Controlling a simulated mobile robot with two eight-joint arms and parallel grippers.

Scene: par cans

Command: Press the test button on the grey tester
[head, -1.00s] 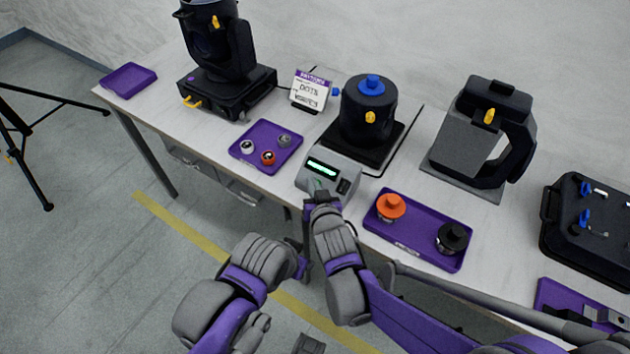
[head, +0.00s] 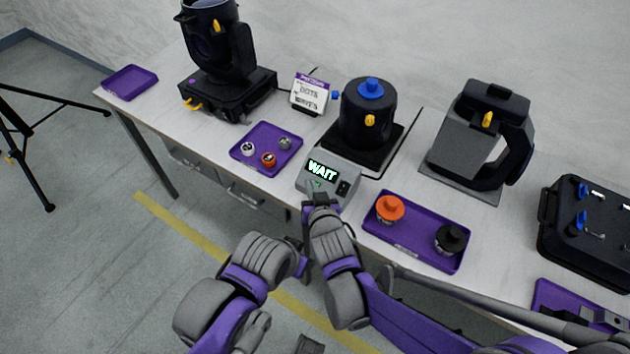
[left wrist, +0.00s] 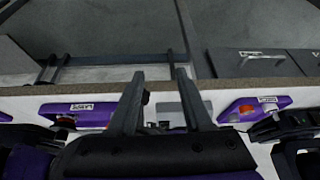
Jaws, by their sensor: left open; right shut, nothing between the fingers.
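The grey tester (head: 350,173) sits at the table's front edge, in the middle of the head view. Its lit screen (head: 322,172) reads "WAIT". A dark switch (head: 343,188) is on its right side. My right gripper (head: 317,194) is shut and empty, with its tips at the tester's front left part, below the screen. The tips cover that part, so I cannot see the test button clearly or tell whether they touch it. My left gripper (left wrist: 158,78) is open and empty in the left wrist view, facing the table's front edge.
A purple tray (head: 400,243) with an orange-topped and a black-topped can is right of the tester. Another purple tray (head: 262,137) with small round parts is to its left. A black can fixture with a blue knob (head: 371,88) stands behind, near a small sign (head: 310,92).

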